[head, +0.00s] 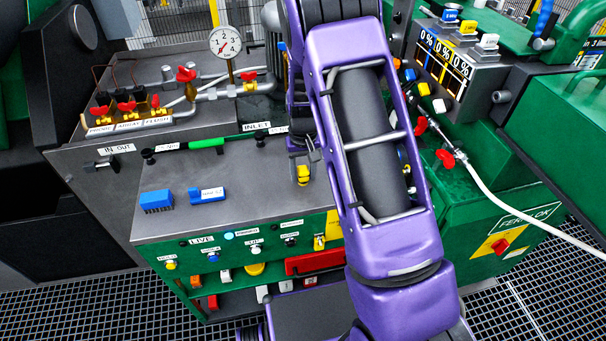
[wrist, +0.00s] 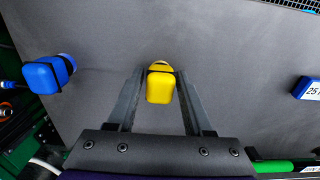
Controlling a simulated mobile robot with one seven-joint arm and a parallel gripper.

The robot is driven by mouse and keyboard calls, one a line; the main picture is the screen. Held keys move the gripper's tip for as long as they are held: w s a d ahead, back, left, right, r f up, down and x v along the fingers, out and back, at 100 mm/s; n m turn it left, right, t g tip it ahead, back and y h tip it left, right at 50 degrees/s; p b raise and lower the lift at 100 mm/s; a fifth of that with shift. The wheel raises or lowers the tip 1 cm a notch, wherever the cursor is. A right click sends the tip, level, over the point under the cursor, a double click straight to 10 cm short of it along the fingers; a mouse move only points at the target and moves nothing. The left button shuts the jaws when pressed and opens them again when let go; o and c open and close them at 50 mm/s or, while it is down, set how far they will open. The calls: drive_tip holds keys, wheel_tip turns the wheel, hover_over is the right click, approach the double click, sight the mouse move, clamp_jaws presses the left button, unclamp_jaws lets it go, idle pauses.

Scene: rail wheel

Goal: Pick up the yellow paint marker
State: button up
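The yellow paint marker (wrist: 160,87) appears in the wrist view as a yellow block-like top with a dark band and paler yellow part behind it, over the grey bench top. In the head view it shows as a small yellow piece (head: 303,175) beside my purple arm. My gripper (wrist: 161,72) has its two dark fingers spread, one on each side of the yellow marker, with narrow gaps visible. In the head view my gripper (head: 302,158) is largely hidden behind my arm.
A similar blue piece (wrist: 48,73) stands left in the wrist view. A blue labelled block (head: 207,195), a blue brush-like piece (head: 157,201) and a green cylinder (head: 206,143) lie on the bench (head: 255,180). Red-handled valves (head: 186,75) and a gauge (head: 225,41) stand behind.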

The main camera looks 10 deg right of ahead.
sight(303, 169)
clamp_jaws()
drive_tip(key=shift+r, duration=0.1)
wheel_tip(303, 169, up, 10)
drive_tip(key=shift+f, duration=0.1)
idle(0.4)
drive_tip(key=shift+c, duration=1.5)
unclamp_jaws()
clamp_jaws()
